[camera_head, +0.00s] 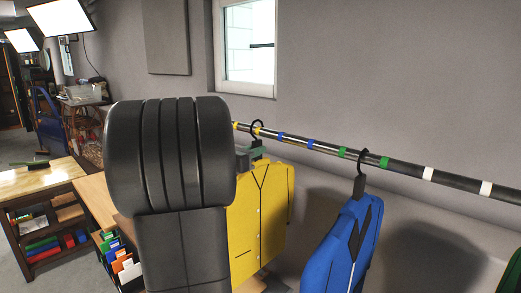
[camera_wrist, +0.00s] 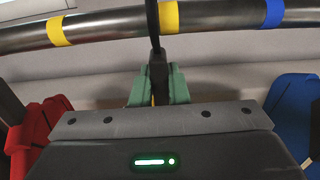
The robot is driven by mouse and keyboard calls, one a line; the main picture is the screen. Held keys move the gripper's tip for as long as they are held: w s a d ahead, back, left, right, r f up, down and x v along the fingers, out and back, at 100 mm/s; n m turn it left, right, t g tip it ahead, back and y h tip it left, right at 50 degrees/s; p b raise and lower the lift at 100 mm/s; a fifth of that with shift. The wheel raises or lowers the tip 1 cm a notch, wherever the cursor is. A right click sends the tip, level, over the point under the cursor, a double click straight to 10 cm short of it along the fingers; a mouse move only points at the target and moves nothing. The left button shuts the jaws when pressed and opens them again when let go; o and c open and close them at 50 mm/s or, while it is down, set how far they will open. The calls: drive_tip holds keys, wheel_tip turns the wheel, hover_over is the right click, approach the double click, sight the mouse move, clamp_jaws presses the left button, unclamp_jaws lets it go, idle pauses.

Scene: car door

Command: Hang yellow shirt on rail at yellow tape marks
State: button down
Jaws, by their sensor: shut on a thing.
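The yellow shirt (camera_head: 262,212) hangs upright below the rail (camera_head: 330,148) in the head view, partly hidden by my arm. My gripper (camera_head: 255,150) is shut on the neck of its black hanger. In the wrist view my green fingertips (camera_wrist: 157,86) clasp the hanger neck. The hanger hook (camera_wrist: 152,22) crosses the rail between the left yellow tape mark (camera_wrist: 61,31) and the right yellow tape mark (camera_wrist: 168,15), close beside the right one. In the head view the hook curves above the rail; I cannot tell whether it rests on it.
A blue garment (camera_head: 345,245) hangs between two green marks to the right. Red cloth (camera_wrist: 38,130) shows at the left of the wrist view. Blue and white marks lie further right along the rail. Wooden tables (camera_head: 40,180) stand at the left.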

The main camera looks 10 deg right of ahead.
drive_tip(key=w+a, duration=0.1)
drive_tip(key=w+a+f, duration=0.1)
drive_tip(key=shift+w, duration=0.35)
idle(0.5)
drive_tip(key=c, duration=1.3)
unclamp_jaws()
drive_tip(key=b+v, duration=0.4)
drive_tip(key=v, duration=0.9)
drive_tip(key=shift+s+a, duration=0.2)
drive_tip(key=shift+a, duration=0.1)
